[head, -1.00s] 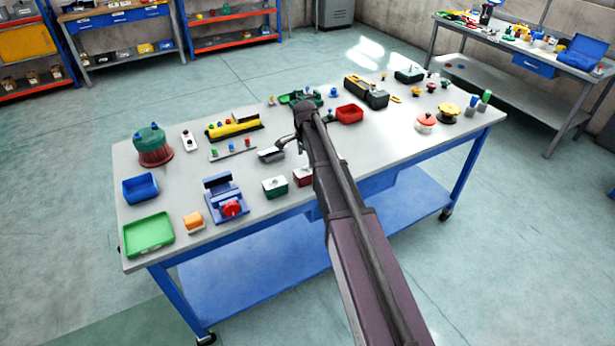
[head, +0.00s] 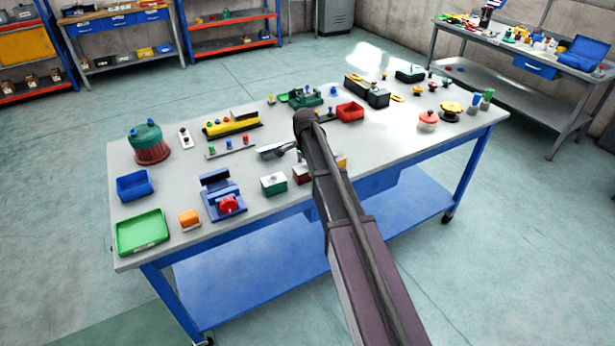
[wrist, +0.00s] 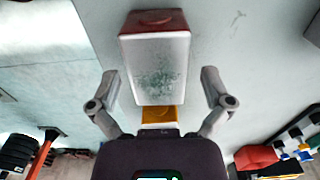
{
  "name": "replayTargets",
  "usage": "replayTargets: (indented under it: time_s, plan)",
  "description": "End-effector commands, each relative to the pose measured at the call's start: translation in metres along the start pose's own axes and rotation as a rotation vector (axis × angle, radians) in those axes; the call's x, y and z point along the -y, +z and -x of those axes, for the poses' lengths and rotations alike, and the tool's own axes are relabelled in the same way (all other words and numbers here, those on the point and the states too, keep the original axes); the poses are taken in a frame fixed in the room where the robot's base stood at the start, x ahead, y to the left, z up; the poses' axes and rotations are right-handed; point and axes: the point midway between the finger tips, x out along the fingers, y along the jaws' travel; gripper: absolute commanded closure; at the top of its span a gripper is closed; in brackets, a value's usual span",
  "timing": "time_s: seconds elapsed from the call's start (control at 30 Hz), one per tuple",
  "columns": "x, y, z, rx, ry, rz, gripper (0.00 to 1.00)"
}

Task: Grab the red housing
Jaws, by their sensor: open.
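The red housing (wrist: 153,22) lies in the upper middle of the wrist view, a red block with a worn grey-white face. In the head view the red housing (head: 301,175) stands on the table near its front edge, partly hidden by my arm. My gripper (wrist: 160,78) is open, with one finger to each side of the housing's lower end in the picture and visible gaps between. No contact shows. In the head view my gripper (head: 277,151) is above the table behind the housing, mostly hidden by my arm.
A green housing (head: 274,184) stands close left of the red one. An orange part (wrist: 160,114) shows just below the housing in the wrist view. A blue vise-like fixture (head: 222,197) stands further left. A red bin (head: 350,110) lies behind to the right.

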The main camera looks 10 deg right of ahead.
Motion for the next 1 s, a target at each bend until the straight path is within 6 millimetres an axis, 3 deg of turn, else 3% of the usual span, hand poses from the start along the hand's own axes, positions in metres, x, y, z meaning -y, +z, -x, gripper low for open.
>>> replayTargets:
  time_s: [0.63,0.9,0.93,1.0]
  plan:
    - [0.0001,0.0001,-0.0012,0.0,0.0,0.0,0.03]
    - [0.0,0.0001,-0.0012,0.0,0.0,0.0,0.83]
    - [0.0,0.0,-0.0012,0.0,0.0,0.0,0.9]
    - [0.0001,0.0,-0.0012,0.0,0.0,0.0,0.9]
